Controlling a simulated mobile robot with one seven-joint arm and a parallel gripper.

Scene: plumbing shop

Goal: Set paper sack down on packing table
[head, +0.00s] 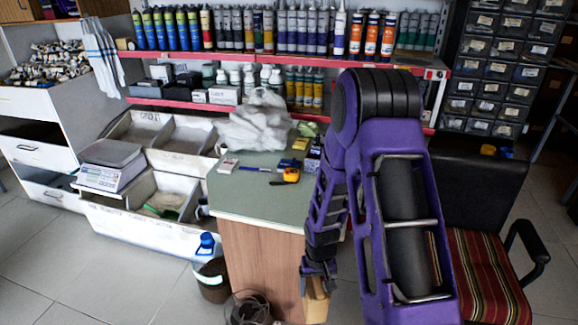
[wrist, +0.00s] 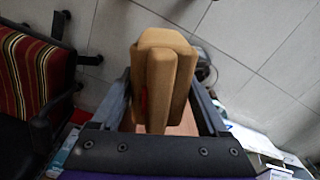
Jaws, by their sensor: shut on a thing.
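The paper sack (head: 317,302) is brown and hangs below my gripper (head: 319,272), low beside the right front of the table. In the wrist view the sack (wrist: 165,62) sits between the two dark fingers of my gripper (wrist: 163,100), which is shut on it. A small red mark shows on the sack's side. The packing table (head: 245,201) has a green top and a wood-coloured front panel. The sack is below the height of the tabletop. My arm hides the table's right edge and part of the sack.
On the tabletop are a crumpled plastic bag (head: 258,125), a yellow tape measure (head: 291,175) and several small items. The front left of the top is clear. A striped chair (head: 490,275) stands to the right. A bucket (head: 213,280) is on the floor to the left.

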